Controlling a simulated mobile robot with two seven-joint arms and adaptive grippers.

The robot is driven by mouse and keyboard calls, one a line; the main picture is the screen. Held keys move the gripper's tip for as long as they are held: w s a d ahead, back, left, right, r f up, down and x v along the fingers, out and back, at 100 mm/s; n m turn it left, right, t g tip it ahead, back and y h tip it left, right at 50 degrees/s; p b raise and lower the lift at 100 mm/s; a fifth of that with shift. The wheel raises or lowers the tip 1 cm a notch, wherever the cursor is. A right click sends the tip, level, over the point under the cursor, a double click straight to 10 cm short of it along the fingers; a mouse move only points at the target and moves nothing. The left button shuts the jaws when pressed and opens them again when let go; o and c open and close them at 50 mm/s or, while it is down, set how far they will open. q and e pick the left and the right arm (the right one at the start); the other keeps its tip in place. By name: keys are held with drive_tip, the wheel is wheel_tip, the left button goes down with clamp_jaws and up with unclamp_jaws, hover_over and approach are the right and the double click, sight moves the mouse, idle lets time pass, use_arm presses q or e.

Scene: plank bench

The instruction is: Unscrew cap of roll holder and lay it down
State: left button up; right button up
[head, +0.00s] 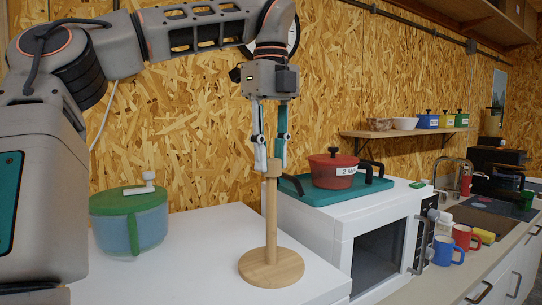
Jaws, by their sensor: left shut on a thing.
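The wooden roll holder (271,222) stands upright on the white surface, with a round base (271,268) and a thin post. Its wooden cap (264,161) sits at the top of the post. My left gripper (268,160) points down from above and is shut on the cap, one finger on each side. I cannot tell from this view whether the cap is loose on the post. My right gripper is not in view.
A green-lidded bowl (129,222) stands to the left. At right, a red pot (335,169) sits on a teal tray (290,187) on top of the white microwave (380,250). Mugs (443,251) and a sink lie farther right. The white surface around the base is clear.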

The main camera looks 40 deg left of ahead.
use_arm(q)
drive_tip(key=shift+f+n, duration=0.1)
drive_tip(key=shift+n, duration=1.3)
drive_tip(key=shift+n, duration=1.5)
